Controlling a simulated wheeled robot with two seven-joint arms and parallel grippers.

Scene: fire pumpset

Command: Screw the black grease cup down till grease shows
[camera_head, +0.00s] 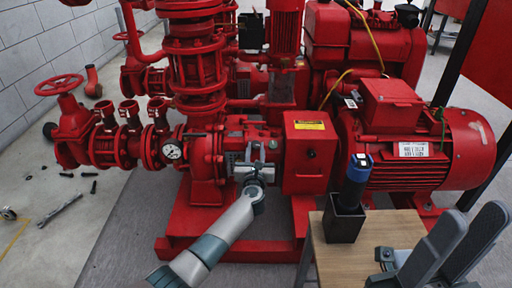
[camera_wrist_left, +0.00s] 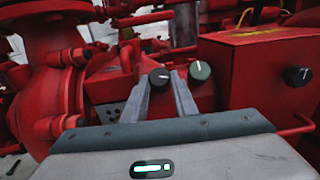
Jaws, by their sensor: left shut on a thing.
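The black grease cup (camera_wrist_left: 159,77) has a white mark on its round cap and sits on the red pump housing in the left wrist view. My left gripper (camera_wrist_left: 166,86) is shut on it, one finger on each side. In the head view my left gripper (camera_head: 257,158) reaches the middle of the red pump; the cup is too small to make out there. No grease can be made out. A green cup (camera_wrist_left: 200,72) with a white mark stands just right of the black one. My right gripper (camera_head: 455,243) is open and empty at the lower right.
A black knob (camera_wrist_left: 297,76) is on the red box right of the cups. A wooden table (camera_head: 350,262) holds a dark holder (camera_head: 343,222) with a blue-topped tool (camera_head: 356,178). A pressure gauge (camera_head: 172,151) is left of the pump. A wrench (camera_head: 60,213) lies on the floor.

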